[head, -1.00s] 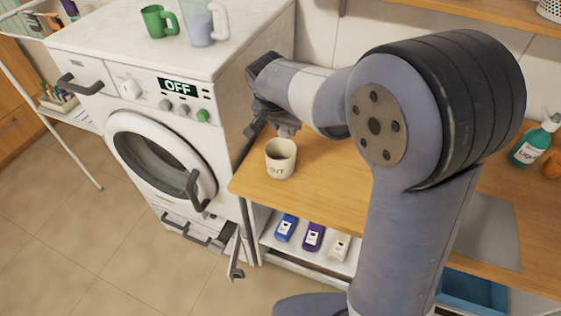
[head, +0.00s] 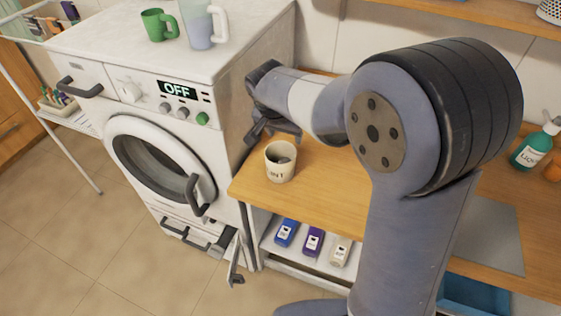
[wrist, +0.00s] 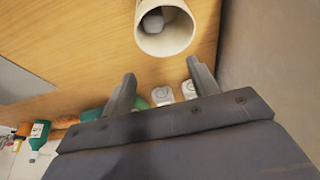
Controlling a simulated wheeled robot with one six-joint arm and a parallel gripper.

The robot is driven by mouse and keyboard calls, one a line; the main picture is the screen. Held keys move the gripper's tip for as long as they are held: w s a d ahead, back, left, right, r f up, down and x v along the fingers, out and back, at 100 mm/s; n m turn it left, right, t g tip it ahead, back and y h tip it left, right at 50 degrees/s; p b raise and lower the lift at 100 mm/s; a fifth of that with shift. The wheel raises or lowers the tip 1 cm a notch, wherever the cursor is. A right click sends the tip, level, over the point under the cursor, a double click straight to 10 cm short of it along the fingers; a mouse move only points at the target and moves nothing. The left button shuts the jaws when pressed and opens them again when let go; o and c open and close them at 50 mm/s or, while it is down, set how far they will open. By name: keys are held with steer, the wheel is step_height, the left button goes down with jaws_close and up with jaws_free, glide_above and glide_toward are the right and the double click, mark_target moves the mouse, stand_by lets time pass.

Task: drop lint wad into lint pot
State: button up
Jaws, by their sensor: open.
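The lint pot (head: 279,174) is a cream cup with dark lettering, upright on the wooden counter near its left end. A grey lint wad (head: 285,158) lies inside it, below the rim. The wrist view also shows the pot (wrist: 181,42) with the wad (wrist: 153,23) in its mouth. My gripper (head: 272,130) is above and just behind the pot, its fingers spread and empty. In the wrist view the open fingers (wrist: 161,73) are apart from the pot's rim.
The washing machine (head: 225,120) stands close on the left of the pot, with a green mug (head: 153,24) and a jug (head: 200,28) on top. A teal bottle (head: 531,148) is at the right of the counter. Several small containers sit on the shelf below.

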steer(key=b+v, duration=0.1)
steer(key=v, duration=0.9)
steer(key=shift+r, duration=0.35)
steer(key=shift+s, duration=0.1)
steer(key=p+x, duration=0.1)
steer(key=x, duration=1)
steer(key=shift+s+r+p, duration=0.1)
steer(key=shift+r+p, duration=1.5)
steer(key=shift+r, duration=0.85)
